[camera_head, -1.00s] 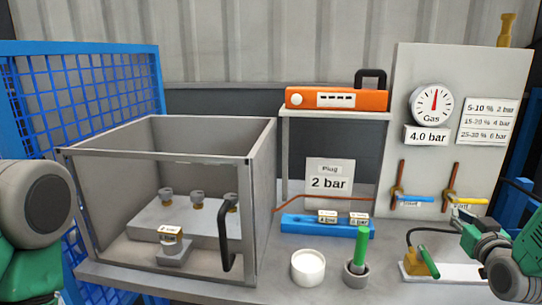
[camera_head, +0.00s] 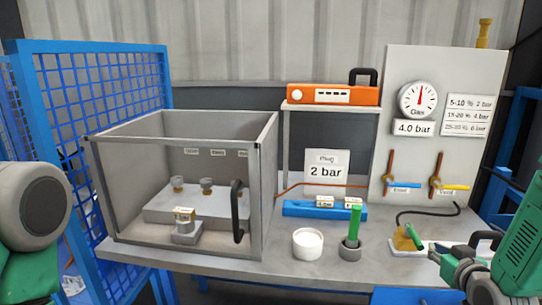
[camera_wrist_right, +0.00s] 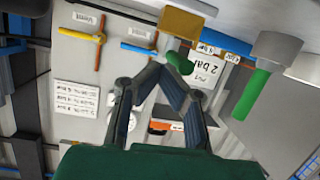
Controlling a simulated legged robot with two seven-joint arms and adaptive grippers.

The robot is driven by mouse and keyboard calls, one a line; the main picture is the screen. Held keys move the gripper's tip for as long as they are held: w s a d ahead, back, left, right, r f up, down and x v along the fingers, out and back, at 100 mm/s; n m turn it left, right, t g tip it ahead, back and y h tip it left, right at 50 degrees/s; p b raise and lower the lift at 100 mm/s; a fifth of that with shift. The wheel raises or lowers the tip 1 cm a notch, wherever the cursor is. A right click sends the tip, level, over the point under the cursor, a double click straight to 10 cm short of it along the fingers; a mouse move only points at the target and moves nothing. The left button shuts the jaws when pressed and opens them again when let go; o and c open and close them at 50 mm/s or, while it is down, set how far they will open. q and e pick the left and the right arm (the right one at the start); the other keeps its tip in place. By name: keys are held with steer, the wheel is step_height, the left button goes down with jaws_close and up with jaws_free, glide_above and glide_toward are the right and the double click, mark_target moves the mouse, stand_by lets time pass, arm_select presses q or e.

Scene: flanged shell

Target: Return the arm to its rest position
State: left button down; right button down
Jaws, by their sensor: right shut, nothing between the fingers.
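My right arm comes in at the lower right of the head view, and its gripper (camera_head: 437,253) is shut and empty above the bench's right end. In the right wrist view the two dark fingers (camera_wrist_right: 163,68) meet at their tips with nothing between them. A yellow piece with a green handle (camera_head: 413,238) lies just beyond the gripper in the head view. In the wrist view the green handle (camera_wrist_right: 180,63) shows right at the fingertips; I cannot tell whether they touch.
A gauge panel (camera_head: 400,150) stands behind. Blue mesh fencing (camera_head: 100,80) is at left.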

steer(key=s+a+f+g, duration=0.1)
steer(key=s+a+f, duration=0.1)
steer(key=s+a+f+g+y, duration=0.1)
steer(key=s+f, duration=0.1)
steer(key=f, duration=0.1)
steer(key=s+a+f+g, duration=0.1)
steer(key=a+f, duration=0.1)
steer(key=f, duration=0.1)
steer(key=shift+s+a+n, duration=0.3)
steer(key=shift+s+a, duration=0.05)
steer(key=shift+s, duration=0.05)
steer(key=s+a+f+g, duration=0.3)
steer(key=s+f, duration=0.1)
steer(key=s, duration=0.5)
steer(key=s+a+f+g+y, duration=0.1)
steer(key=s+a+f+g, duration=0.3)
steer(key=s, duration=0.6)
steer(key=s+a+f+n+g, duration=0.1)
steer(key=s+a+f+g, duration=0.2)
steer(key=s+f, duration=0.3)
steer(key=s+a, duration=0.1)
steer(key=s, duration=0.3)
steer(key=shift+f+g+y+b, duration=0.2)
steer(key=shift+g+y+b, duration=0.1)
steer(key=shift+g, duration=0.1)
steer(key=shift+w, duration=0.2)
